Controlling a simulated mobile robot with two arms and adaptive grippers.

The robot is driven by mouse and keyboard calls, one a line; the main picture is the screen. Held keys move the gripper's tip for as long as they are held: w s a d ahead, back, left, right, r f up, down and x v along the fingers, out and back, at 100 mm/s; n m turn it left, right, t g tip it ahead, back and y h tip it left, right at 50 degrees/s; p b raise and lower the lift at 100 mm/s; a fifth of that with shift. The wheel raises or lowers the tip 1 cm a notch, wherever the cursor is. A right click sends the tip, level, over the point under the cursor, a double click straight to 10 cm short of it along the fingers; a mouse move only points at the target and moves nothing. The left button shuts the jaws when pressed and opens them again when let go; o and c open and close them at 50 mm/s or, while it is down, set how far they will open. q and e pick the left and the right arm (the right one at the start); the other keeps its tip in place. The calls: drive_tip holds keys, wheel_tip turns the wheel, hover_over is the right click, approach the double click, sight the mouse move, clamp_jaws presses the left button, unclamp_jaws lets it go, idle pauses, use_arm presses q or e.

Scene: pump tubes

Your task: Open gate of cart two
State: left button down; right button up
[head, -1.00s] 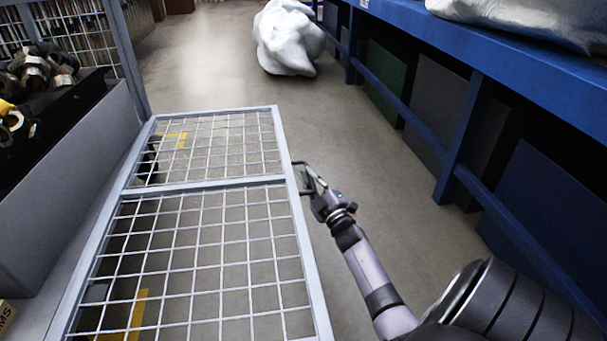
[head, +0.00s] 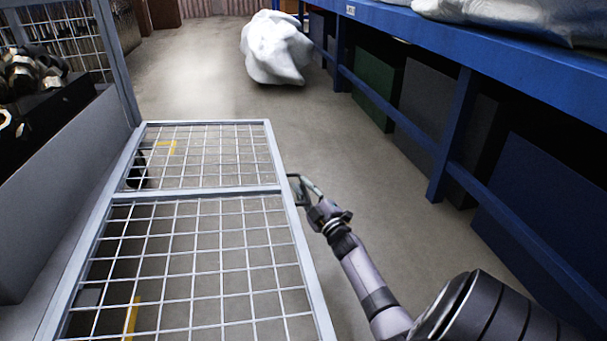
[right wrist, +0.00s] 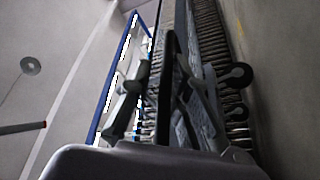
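The gate (head: 196,190) is a grey-framed panel of wire mesh. It extends from the side of the cart at the left into the aisle, and the floor shows through it. The cart (head: 60,180) has a grey side wall and carries dark metal parts. I cannot read which cart it is. My right gripper (head: 303,190) is at the gate's right edge rail, near the crossbar, with its fingers apart. In the right wrist view the gripper (right wrist: 165,95) has its fingers spread on either side of a dark edge; contact is unclear. My left gripper is out of view.
A blue rack (head: 455,130) runs along the right side, with dark, green and blue panels beneath it. A white wrapped bundle (head: 275,48) stands on the floor ahead. The floor (head: 350,150) between gate and rack is clear.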

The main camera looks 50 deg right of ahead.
drive_tip(key=o, duration=0.3)
drive_tip(key=shift+d+r, duration=0.1)
drive_tip(key=shift+r, duration=0.1)
drive_tip(key=shift+o, duration=0.2)
drive_tip(key=shift+r, duration=0.1)
wheel_tip(320, 180, up, 10)
drive_tip(key=shift+f, duration=0.25)
drive_tip(key=shift+s, duration=0.1)
